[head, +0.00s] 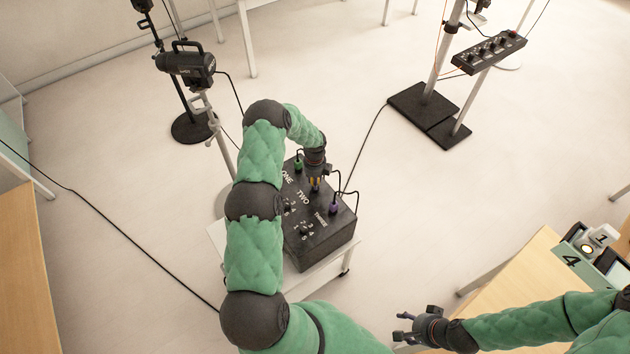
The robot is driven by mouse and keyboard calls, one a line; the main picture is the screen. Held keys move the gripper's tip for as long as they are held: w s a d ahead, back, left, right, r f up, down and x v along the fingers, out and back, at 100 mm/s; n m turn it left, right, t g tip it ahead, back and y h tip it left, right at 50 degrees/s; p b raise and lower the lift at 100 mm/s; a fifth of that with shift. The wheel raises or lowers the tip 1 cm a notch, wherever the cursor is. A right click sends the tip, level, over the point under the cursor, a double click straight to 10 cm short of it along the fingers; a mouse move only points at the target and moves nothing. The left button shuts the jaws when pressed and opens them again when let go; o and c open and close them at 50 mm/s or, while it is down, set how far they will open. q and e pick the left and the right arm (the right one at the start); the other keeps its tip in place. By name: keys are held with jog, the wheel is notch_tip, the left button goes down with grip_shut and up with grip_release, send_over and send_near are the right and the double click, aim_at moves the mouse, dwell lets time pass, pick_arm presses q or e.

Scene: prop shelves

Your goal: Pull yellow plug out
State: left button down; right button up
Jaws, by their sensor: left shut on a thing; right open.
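A dark box (327,235) with the labels ONE, TWO and THREE and several knobs stands on a small white stand. My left gripper (314,183) reaches down over the box near the label TWO. It is shut on the yellow plug (313,182), of which only a small bit of yellow shows between the fingers. Whether the plug still sits in its socket is hidden. A green plug (298,165) is in the box near ONE and a purple plug (333,208) near THREE, each with a black cable. My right gripper (402,326) is open and empty, far right of the box.
The white stand (290,281) carries the box. A studio lamp (187,66) on a pole stands behind left. A black control panel (489,51) on poles stands back right. A wooden table (525,290) with small devices is at the right. Floor between is clear, crossed by cables.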

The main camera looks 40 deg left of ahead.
pick_arm(q)
jog(key=shift+r+p, duration=0.45)
jog(key=shift+r, duration=0.7)
jog(key=shift+r+p, duration=0.9)
jog(key=shift+r, duration=1.1)
